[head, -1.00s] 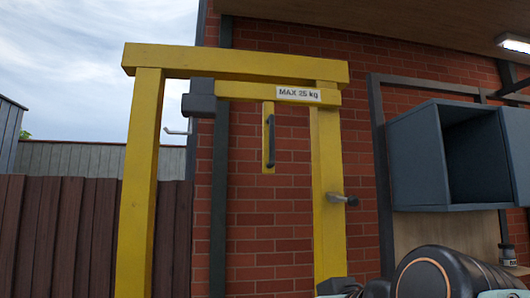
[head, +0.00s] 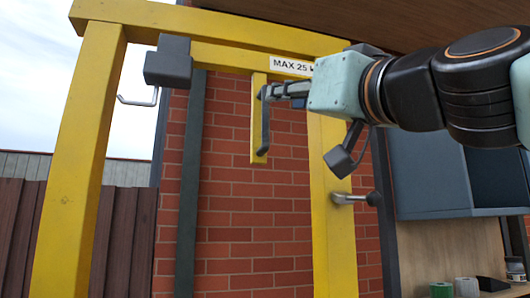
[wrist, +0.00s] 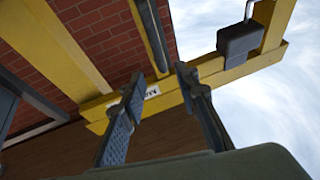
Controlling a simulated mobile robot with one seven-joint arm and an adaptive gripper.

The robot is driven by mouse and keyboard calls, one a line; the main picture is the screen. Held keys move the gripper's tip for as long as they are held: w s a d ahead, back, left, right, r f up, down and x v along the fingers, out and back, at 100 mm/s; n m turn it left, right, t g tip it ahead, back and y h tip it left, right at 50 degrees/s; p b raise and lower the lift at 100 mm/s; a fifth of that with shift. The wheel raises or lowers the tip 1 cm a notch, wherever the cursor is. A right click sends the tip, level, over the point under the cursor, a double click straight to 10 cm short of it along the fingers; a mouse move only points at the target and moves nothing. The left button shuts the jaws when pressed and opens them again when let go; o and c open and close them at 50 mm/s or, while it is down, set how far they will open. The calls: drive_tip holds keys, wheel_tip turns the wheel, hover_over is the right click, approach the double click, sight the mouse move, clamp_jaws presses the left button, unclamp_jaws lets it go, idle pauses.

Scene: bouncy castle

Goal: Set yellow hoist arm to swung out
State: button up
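The yellow hoist arm (head: 225,57) is a horizontal beam under the top of a yellow frame, with a "MAX 25 kg" label. It lies along the frame's top beam. A dark grey block (head: 168,62) with a metal hook (head: 140,100) is at its left end. A yellow plate with a dark vertical handle (head: 265,132) hangs from it. My gripper (head: 270,92) is at the handle's upper part in the head view. In the wrist view its fingers (wrist: 158,78) are spread, with the handle (wrist: 152,35) beyond and between them; contact cannot be told.
A metal lever with a dark knob (head: 352,198) sticks out from the right yellow post (head: 332,240), below my arm. A blue-grey open cabinet (head: 430,180) is at the right. A brick wall (head: 240,230) stands behind, and a brown fence (head: 120,240) at the left.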

drive_tip(key=p+x, duration=0.3)
drive_tip(key=x, duration=0.6)
drive_tip(key=shift+w+a, duration=0.2)
drive_tip(key=shift+w, duration=0.05)
clamp_jaws()
